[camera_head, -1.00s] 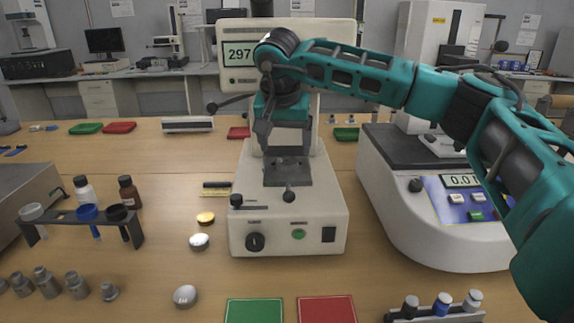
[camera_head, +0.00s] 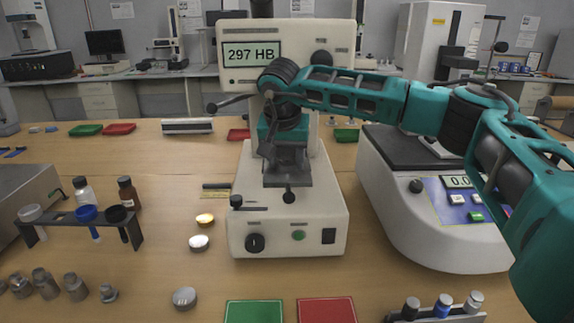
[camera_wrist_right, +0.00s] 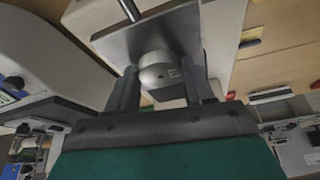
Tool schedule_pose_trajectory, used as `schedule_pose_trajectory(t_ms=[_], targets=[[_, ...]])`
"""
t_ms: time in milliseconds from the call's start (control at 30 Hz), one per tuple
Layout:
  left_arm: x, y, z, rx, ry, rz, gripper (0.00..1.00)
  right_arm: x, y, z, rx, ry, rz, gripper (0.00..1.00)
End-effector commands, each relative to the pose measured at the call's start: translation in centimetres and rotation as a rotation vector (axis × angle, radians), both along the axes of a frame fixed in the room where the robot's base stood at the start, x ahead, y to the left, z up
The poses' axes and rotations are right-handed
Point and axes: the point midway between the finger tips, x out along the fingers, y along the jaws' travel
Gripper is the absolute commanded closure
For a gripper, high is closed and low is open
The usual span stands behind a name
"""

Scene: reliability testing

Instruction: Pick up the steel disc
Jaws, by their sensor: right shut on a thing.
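My right gripper (camera_head: 285,160) reaches in over the anvil plate (camera_head: 290,180) of the hardness tester (camera_head: 290,220), whose display reads 297 HB. In the right wrist view, its fingers (camera_wrist_right: 160,88) are shut on the steel disc (camera_wrist_right: 158,70), a short grey cylinder with a small mark on its face. The disc is at the square plate (camera_wrist_right: 185,35); I cannot tell whether it still touches it. In the head view the gripper hides the disc. My left gripper is not in view.
Three round metal samples lie left of the tester: a gold one (camera_head: 205,219), a silver one (camera_head: 199,242) and a grey one (camera_head: 185,298). Green (camera_head: 254,312) and red (camera_head: 327,310) mats lie in front. A bulky white instrument (camera_head: 430,210) stands close at the right.

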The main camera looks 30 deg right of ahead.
Motion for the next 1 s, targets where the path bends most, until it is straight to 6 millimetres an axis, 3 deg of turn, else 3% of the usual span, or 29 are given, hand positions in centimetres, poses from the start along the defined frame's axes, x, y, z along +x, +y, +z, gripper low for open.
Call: schedule_pose_trajectory(t_ms=[67,433,667,867,1000], targets=[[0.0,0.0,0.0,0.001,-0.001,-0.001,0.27,0.0,0.0,0.0,0.000,0.000,0.000,0.59],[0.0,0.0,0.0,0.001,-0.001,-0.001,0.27,0.0,0.0,0.1,0.000,-0.003,0.000,0.95],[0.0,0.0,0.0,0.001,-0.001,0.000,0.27,0.0,0.0,0.3,0.000,-0.003,0.000,0.96],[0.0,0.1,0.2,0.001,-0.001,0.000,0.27,0.1,0.1,1.8,0.000,-0.004,0.000,0.96],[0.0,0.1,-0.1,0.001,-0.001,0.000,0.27,-1.3,1.3,1.5,0.000,-0.002,0.005,0.96]])
